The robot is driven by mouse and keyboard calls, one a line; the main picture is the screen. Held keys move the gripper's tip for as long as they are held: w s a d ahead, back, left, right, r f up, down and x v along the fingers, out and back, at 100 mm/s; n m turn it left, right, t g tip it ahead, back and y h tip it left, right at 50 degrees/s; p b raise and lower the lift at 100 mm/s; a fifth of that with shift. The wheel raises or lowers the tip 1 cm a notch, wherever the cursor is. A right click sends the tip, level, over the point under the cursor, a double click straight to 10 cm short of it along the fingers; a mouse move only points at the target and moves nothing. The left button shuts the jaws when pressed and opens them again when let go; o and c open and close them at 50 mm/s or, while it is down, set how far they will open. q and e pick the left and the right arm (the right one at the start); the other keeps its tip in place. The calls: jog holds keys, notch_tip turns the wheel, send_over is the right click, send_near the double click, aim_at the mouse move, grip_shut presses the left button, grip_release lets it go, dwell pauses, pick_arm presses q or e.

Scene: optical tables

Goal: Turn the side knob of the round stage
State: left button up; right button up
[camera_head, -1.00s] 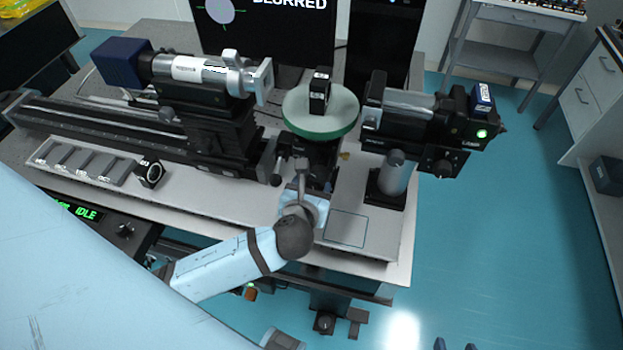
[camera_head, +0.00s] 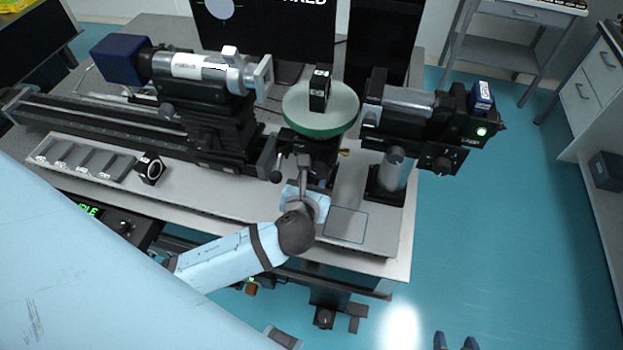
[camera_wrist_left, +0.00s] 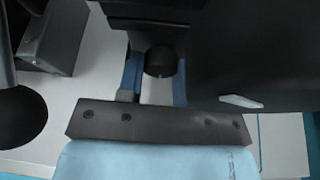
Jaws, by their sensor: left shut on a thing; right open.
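The round stage (camera_head: 346,108) has a pale top with a green rim and carries a small black block (camera_head: 319,90). Its dark mount stands below, at the table's middle. My left gripper (camera_head: 303,178) reaches in from the front, just below the stage. In the left wrist view, the blue finger pads of this gripper (camera_wrist_left: 155,82) are on either side of the dark round side knob (camera_wrist_left: 160,61), shut on it. The knob is mostly hidden by the gripper in the head view. My right gripper (camera_head: 456,342) is open at the bottom edge, away from the table.
A lens barrel with a blue-ended camera (camera_head: 120,62) stands left of the stage on a rail. A black light unit (camera_head: 430,115) stands to the right. A slotted tray (camera_head: 85,160) and a black ring mount (camera_head: 149,169) lie front left. A monitor is behind.

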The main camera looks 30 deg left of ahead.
pick_arm(q)
jog(key=shift+r+p, duration=0.35)
jog(key=shift+p, duration=0.15)
jog(key=shift+f, duration=0.3)
pick_arm(e)
notch_tip(320, 180, up, 2)
jog(key=shift+w+r, duration=0.1)
jog(key=shift+r, duration=0.15)
pick_arm(q)
jog(key=o, duration=0.9)
jog(key=shift+w, duration=0.1)
pick_arm(e)
jog(key=shift+d+f, duration=0.1)
jog(key=shift+f, duration=0.2)
jog(key=shift+r, duration=0.1)
